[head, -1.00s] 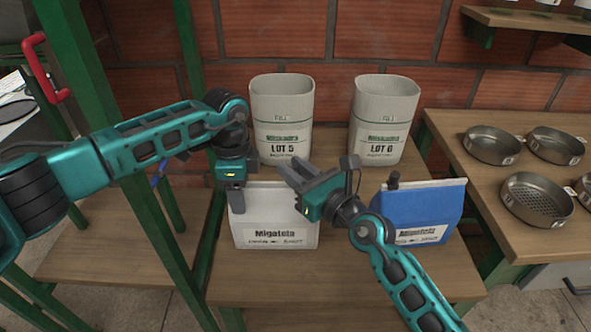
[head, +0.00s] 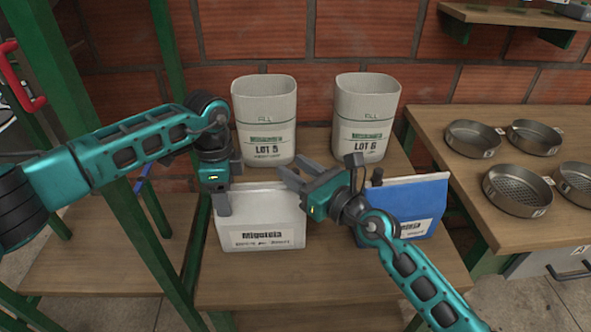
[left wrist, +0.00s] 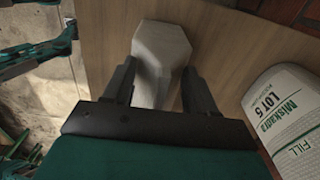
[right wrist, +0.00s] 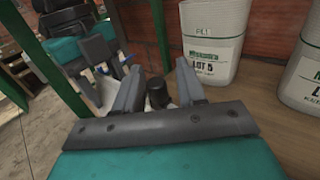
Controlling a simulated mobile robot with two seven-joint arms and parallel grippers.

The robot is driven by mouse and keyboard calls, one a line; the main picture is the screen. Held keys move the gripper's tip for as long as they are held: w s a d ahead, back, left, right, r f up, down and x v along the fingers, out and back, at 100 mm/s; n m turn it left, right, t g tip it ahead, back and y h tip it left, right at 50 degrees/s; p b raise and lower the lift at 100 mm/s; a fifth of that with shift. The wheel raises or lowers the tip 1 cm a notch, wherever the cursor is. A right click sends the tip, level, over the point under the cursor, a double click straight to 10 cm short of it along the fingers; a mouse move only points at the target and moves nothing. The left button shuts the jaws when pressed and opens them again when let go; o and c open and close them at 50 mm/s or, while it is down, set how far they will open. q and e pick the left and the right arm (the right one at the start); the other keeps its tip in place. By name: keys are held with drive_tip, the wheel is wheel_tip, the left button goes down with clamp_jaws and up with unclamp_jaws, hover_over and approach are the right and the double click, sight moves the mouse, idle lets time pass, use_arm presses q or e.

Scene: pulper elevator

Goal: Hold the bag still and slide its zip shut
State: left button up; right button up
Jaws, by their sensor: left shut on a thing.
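The white bag (head: 262,226) stands upright on the wooden table, its label facing me. My left gripper (head: 222,203) is shut on the bag's upper left end; the left wrist view shows the pale bag (left wrist: 160,55) between the fingers. My right gripper (head: 288,176) is at the bag's top right, fingers apart. In the right wrist view a dark knob (right wrist: 156,93), apparently the zip slider, stands between the open fingers (right wrist: 158,82); I cannot tell whether they touch it. The zip line is too small to read.
A blue bag (head: 420,205) with a dark knob stands at the right, partly behind my right arm. Two pale bins, LOT 5 (head: 265,115) and LOT 6 (head: 366,112), stand behind. Several metal sieves (head: 517,189) lie on the right table. A green post (head: 110,160) is at the left.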

drive_tip(key=shift+o, duration=0.3)
use_arm(q)
drive_tip(key=shift+s+f, duration=0.1)
use_arm(e)
drive_tip(key=v, duration=1.2)
use_arm(q)
drive_tip(key=o, duration=1.6)
drive_tip(key=shift+c, duration=0.2)
